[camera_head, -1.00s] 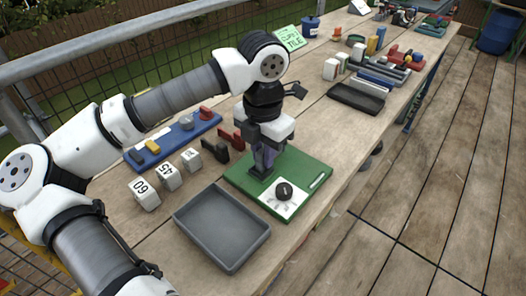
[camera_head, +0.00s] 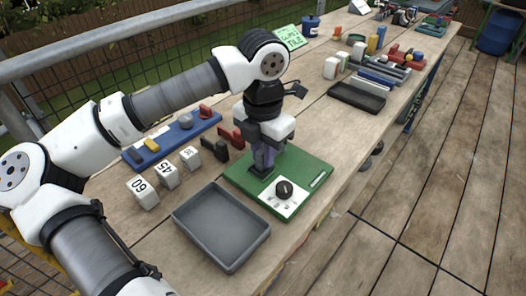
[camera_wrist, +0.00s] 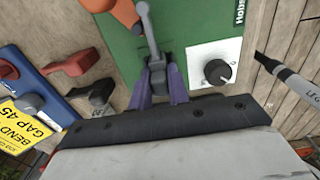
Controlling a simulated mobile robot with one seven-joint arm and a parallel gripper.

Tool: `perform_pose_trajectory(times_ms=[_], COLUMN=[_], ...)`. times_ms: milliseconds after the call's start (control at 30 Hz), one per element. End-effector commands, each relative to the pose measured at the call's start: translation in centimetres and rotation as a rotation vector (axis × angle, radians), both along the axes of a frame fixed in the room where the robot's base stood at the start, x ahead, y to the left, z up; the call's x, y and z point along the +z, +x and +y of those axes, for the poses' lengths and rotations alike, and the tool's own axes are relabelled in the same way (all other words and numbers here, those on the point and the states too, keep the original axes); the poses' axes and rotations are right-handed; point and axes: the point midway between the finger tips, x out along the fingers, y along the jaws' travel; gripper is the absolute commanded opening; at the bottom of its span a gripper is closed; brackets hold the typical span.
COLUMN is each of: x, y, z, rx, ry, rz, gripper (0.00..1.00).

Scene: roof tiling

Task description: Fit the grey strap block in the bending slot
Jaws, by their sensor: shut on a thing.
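My gripper (camera_head: 264,160) is over the green board (camera_head: 315,170), pointing down near its left part. In the wrist view its purple fingers (camera_wrist: 158,88) are shut on a grey piece (camera_wrist: 157,68), apparently the grey strap block, with a narrow grey arm reaching up the picture from it. The green board also shows in the wrist view (camera_wrist: 190,22). A dark fitting (camera_head: 260,173) sits on the board right under the fingers. The slot itself is hidden by the gripper, so I cannot tell how deep the piece sits. The board carries a black dial (camera_head: 284,190) on a white plate.
An empty grey tray (camera_head: 221,228) stands in front of the board. White numbered blocks (camera_head: 166,174) and a blue rack (camera_head: 172,141) with coloured pieces lie to the left. Red and black pieces (camera_head: 230,137) stand close to the gripper. A dark tray (camera_head: 357,98) lies farther back.

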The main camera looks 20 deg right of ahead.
Motion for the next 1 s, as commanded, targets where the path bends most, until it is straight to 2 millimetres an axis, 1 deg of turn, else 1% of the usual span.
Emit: perform_pose_trajectory(times_ms=[433, 467, 633, 1000], x=[-0.06, -0.06, -0.06, 0.23], y=[-0.01, -0.01, -0.01, -0.01], z=[0.01, 0.0, 0.0, 0.0], rx=[0.0, 0.0, 0.0, 0.0], ry=[0.0, 0.0, 0.0, 0.0], rz=[0.0, 0.0, 0.0, 0.0], gripper=[0.0, 0.2, 0.43, 0.43])
